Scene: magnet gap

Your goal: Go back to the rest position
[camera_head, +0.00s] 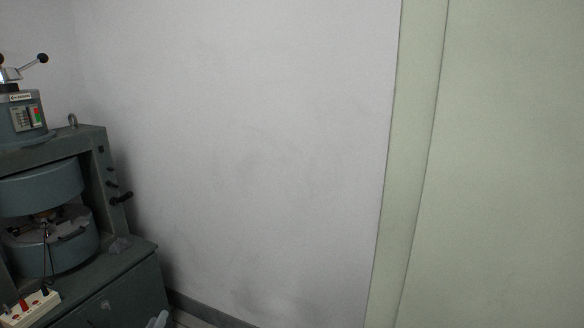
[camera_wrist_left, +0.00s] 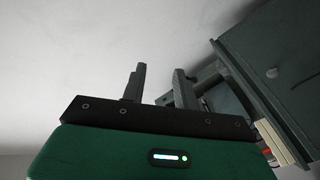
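The grey-green magnet machine (camera_head: 105,190) stands at the left of the head view, with a gap between its upper pole (camera_head: 45,185) and lower pole (camera_head: 50,250). Small parts and a dark cable show in the gap. My left gripper (camera_wrist_left: 158,80) shows in the left wrist view with its two dark fingers apart and nothing visible between them. The machine (camera_wrist_left: 280,55) is behind it to the right. In the head view only a small pale tip, likely of my left gripper (camera_head: 158,319), shows at the bottom edge. My right gripper is not in view.
A white socket box (camera_head: 30,307) with red and black plugs sits at the machine's front left. A control head with knobbed levers (camera_head: 25,110) tops the machine. A bare pale wall (camera_head: 240,150) fills the middle, and a pale green panel (camera_head: 500,170) the right.

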